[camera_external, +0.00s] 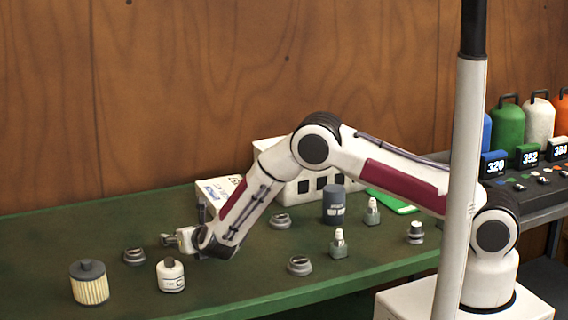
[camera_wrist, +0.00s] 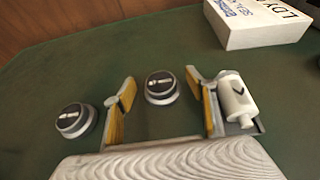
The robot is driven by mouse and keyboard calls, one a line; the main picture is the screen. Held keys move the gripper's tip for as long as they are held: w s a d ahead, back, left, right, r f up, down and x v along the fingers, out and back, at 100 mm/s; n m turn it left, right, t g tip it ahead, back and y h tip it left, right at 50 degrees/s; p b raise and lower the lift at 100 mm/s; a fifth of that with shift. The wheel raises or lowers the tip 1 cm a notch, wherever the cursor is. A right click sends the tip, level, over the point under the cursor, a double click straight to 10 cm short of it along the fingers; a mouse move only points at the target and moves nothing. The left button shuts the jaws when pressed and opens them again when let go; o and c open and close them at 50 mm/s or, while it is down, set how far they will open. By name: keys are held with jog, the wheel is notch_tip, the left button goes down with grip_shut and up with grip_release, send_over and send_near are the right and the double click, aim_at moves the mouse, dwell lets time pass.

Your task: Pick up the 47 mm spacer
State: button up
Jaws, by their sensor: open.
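Several low round grey pieces with dark tops stand on the green bench, and I cannot read which is the 47 mm spacer. In the external view one (camera_external: 134,256) is left of my gripper (camera_external: 172,240), and others are at the middle (camera_external: 281,220) and front (camera_external: 299,265). In the wrist view my gripper (camera_wrist: 163,94) is open and empty, its yellow-padded fingers apart. One round piece (camera_wrist: 160,87) shows in the gap between the fingers; another (camera_wrist: 72,120) lies outside the left finger. I cannot tell the height of the fingers above the bench.
A white bottle-like piece (camera_wrist: 235,100) is close outside the right finger. A white lettered box (camera_wrist: 262,26) stands beyond. A pleated filter (camera_external: 89,283), a white jar (camera_external: 171,275) and a dark cylinder (camera_external: 333,205) stand on the bench (camera_external: 60,235). Its far left is clear.

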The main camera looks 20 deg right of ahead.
jog(key=shift+w+f, duration=0.25)
jog(key=shift+w, duration=0.35)
jog(key=shift+c, duration=0.3)
jog(key=c, duration=1.3)
jog(key=shift+r, duration=0.2)
jog(key=shift+r, duration=4.85)
